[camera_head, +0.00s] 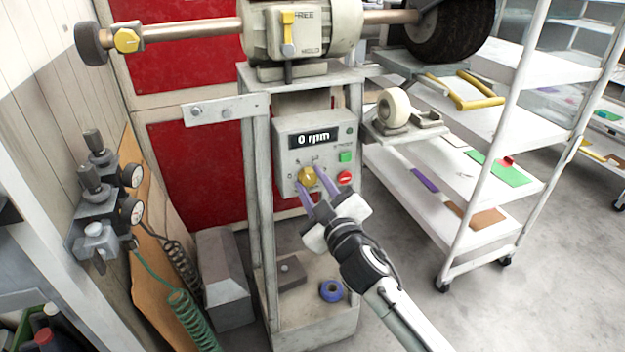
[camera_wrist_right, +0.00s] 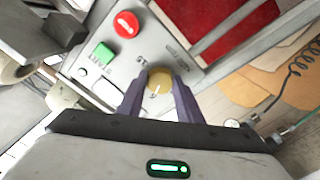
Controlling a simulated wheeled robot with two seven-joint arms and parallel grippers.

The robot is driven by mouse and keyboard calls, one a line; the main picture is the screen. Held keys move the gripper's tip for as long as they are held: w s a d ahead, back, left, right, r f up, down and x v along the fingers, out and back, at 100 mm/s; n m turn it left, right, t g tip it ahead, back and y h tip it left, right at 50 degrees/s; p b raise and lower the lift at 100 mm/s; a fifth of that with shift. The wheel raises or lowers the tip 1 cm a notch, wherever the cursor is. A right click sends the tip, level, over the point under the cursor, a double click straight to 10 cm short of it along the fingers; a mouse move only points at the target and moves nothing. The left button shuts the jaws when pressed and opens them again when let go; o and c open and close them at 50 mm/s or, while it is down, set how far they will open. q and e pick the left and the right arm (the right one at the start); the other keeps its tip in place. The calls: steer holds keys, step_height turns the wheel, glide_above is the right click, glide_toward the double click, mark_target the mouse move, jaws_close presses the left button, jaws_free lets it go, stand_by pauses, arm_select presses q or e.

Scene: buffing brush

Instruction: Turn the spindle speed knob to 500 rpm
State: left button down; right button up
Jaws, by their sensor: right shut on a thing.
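The spindle speed knob (camera_head: 307,176) is a round yellow-brown dial low on the grey control box (camera_head: 290,138). The display (camera_head: 315,138) above it reads 0 rpm. My right gripper (camera_head: 314,178) reaches the knob from the lower right, and its purple fingers are shut on the knob's two sides. In the right wrist view the knob (camera_wrist_right: 159,82) sits between the fingertips, with a pale pointer line on its face. The scale marks around it are too small or covered to read fully. My left gripper is not in view.
A green button (camera_head: 346,157) and a red button (camera_head: 345,177) sit just right of the knob. The buffing motor (camera_head: 300,32) stands above on its pedestal. A white shelf cart (camera_head: 480,130) is on the right, and pressure gauges (camera_head: 132,176) are on the left.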

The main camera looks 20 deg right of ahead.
steer(key=shift+n, duration=0.6)
steer(key=o, duration=1)
steer(key=shift+o, duration=0.2)
steer(key=s, duration=1)
steer(key=shift+s+d, duration=0.15)
